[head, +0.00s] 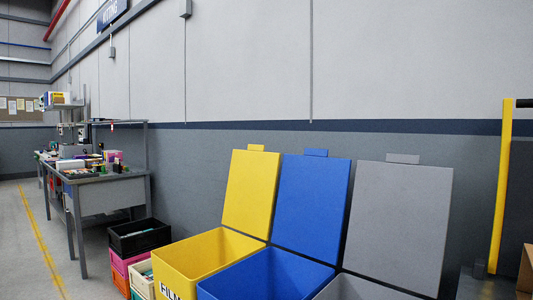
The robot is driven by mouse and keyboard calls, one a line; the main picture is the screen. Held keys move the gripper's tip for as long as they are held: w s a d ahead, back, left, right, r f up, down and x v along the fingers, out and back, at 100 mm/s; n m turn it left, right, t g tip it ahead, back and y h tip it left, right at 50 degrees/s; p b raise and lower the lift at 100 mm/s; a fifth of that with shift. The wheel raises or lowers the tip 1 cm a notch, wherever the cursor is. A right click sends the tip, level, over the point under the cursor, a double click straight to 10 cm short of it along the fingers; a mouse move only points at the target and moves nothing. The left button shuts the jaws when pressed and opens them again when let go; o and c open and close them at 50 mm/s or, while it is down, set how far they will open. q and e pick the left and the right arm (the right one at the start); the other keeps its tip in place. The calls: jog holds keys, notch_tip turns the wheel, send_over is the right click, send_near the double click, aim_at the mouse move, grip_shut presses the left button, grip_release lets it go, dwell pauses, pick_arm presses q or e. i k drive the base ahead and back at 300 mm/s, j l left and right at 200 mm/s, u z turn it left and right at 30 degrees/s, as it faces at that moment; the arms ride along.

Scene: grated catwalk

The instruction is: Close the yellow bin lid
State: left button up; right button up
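The yellow bin (172,262) stands at the lower middle, with part of the word "FILM" on its front. Its yellow lid (251,194) is open and upright, leaning back toward the wall, with a small tab on its top edge. The inside of the bin is partly visible and its lower part is cut off by the frame. Neither of my grippers is in view.
A blue bin with its open lid (311,203) and a grey bin with its open lid (399,218) stand to the right. Stacked crates (137,238) sit left of the yellow bin. A cluttered workbench (110,192) is farther left. A yellow post (501,190) stands at right.

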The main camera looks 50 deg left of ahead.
aim_at(252, 181)
jog(key=i+u, duration=0.15)
jog(key=u, duration=0.3)
jog(key=i+u, duration=0.15)
jog(key=u, duration=0.3)
jog(key=i+u, duration=0.15)
jog(key=u, duration=0.3)
